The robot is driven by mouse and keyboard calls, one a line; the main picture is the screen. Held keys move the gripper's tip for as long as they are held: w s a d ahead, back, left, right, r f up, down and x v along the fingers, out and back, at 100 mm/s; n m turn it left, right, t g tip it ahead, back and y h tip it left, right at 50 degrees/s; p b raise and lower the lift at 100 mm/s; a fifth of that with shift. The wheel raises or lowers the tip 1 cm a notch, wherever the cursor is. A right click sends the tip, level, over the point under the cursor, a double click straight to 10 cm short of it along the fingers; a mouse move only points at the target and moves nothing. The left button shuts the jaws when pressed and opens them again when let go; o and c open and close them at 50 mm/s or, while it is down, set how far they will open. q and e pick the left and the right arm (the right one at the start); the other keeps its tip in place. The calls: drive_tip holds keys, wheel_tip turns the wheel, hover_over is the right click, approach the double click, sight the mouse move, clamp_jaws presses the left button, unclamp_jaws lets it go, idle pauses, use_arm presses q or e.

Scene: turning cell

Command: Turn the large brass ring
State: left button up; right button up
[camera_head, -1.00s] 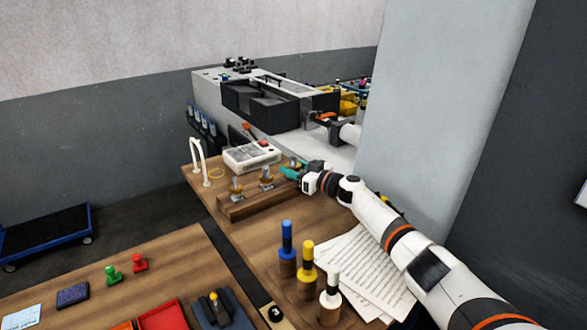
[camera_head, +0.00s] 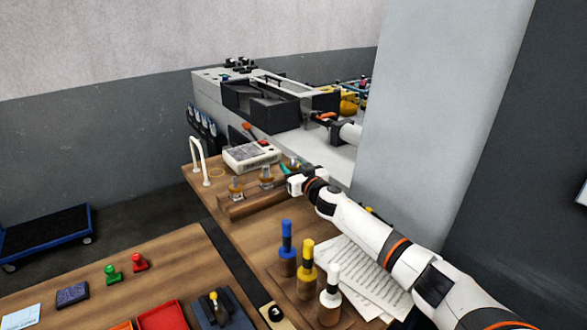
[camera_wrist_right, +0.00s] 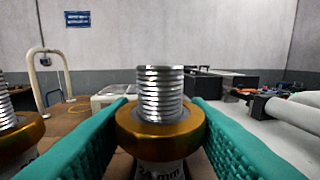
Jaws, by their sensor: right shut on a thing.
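A brass ring (camera_wrist_right: 160,131) sits around a silver threaded stud (camera_wrist_right: 160,88) in the right wrist view. A label below it reads "24 mm". The teal fingers of my right gripper (camera_wrist_right: 158,125) are shut on this ring, one on each side. In the head view, my right gripper (camera_head: 288,168) is at the far right end of a wooden block (camera_head: 240,206), largely hiding the ring there. Two other ringed studs stand on the block, one in the middle (camera_head: 266,174) and one at the left (camera_head: 236,187). My left gripper is not in view.
A white box (camera_head: 250,155) and a white hoop (camera_head: 196,160) stand behind the block. In front are blue, yellow and white-topped handles (camera_head: 306,268) and paper sheets (camera_head: 360,272). A grey pillar (camera_head: 430,100) rises close to my right arm.

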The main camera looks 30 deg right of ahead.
drive_tip(key=shift+d+r, duration=0.1)
drive_tip(key=shift+r, duration=0.25)
idle(0.6)
drive_tip(key=o, duration=0.7)
drive_tip(key=shift+o, duration=1.3)
drive_tip(key=shift+w+f, duration=0.1)
drive_tip(key=shift+f, duration=0.15)
drive_tip(key=s+b, duration=0.2)
drive_tip(key=s, duration=0.8)
drive_tip(key=shift+s+f+b, duration=0.15)
drive_tip(key=shift+s+b, duration=0.2)
drive_tip(key=shift+s, duration=0.65)
